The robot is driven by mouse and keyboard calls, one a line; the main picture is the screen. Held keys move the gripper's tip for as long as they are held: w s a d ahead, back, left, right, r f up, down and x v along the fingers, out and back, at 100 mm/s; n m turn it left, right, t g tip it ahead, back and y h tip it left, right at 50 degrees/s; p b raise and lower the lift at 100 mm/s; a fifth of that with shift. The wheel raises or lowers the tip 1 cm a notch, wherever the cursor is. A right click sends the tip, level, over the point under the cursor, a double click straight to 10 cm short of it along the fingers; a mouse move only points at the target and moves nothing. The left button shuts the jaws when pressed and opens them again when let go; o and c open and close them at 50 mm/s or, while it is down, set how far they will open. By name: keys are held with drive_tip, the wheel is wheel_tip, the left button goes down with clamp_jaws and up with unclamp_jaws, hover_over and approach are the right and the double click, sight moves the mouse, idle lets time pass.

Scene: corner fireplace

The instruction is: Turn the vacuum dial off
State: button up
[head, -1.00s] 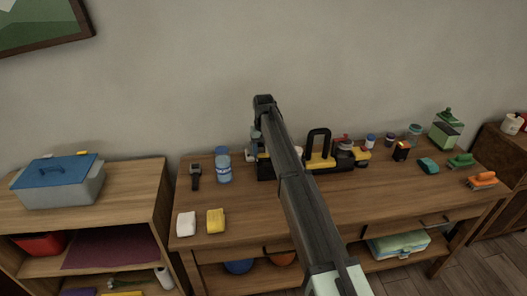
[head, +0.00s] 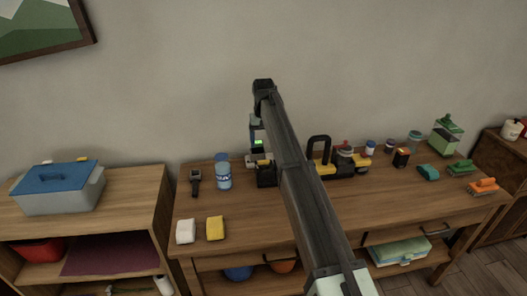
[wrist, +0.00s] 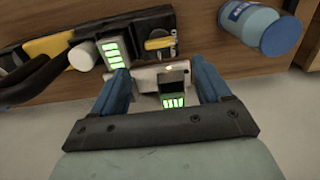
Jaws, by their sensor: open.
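The vacuum (head: 323,170) is a black and yellow machine with a tall black handle on the wooden table, partly hidden by my arm in the head view. In the wrist view its black end (wrist: 150,22) carries a yellow knob (wrist: 158,43), apparently the dial, beside a panel of green bars (wrist: 113,52). My gripper (wrist: 165,82) is open, with two blue fingers. The knob lies just beyond the fingertips, with no visible contact. A pale grey piece with a dark hollow (wrist: 163,78) shows between the fingers. My gripper (head: 256,140) is partly behind my arm in the head view.
A blue bottle (head: 223,172) stands left of the vacuum and also shows in the wrist view (wrist: 262,25). A watch-like item (head: 195,180), a white block (head: 185,231) and a yellow block (head: 215,228) are further left. Several jars and brushes are at right.

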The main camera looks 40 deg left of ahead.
drive_tip(key=shift+r, duration=2.75)
